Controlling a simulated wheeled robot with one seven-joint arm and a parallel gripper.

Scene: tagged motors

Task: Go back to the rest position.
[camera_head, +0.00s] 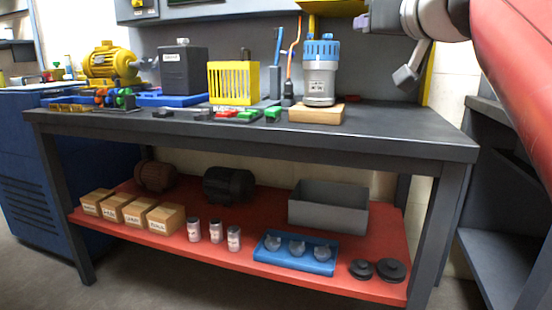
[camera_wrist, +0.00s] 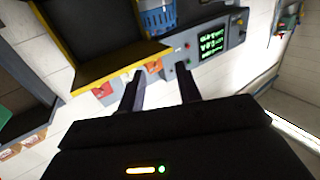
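My gripper (camera_head: 408,76) is in the upper right of the head view, at the end of my raised arm. It hangs above the right part of the workbench (camera_head: 420,143) and is apart from the things on it. In the wrist view my gripper's (camera_wrist: 160,77) two dark fingers stand apart with nothing between them. A blue and silver motor (camera_head: 319,82) with a white tag stands upright on a wooden block at the right of the bench top. A yellow motor (camera_head: 108,63) sits at the far left.
A black box (camera_head: 182,72), a yellow slotted bin (camera_head: 233,84) and small coloured parts crowd the bench top. The red lower shelf (camera_head: 273,203) holds boxes, cans, a grey bin and dark motors. A panel with a green screen (camera_wrist: 212,41) appears beyond my fingers.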

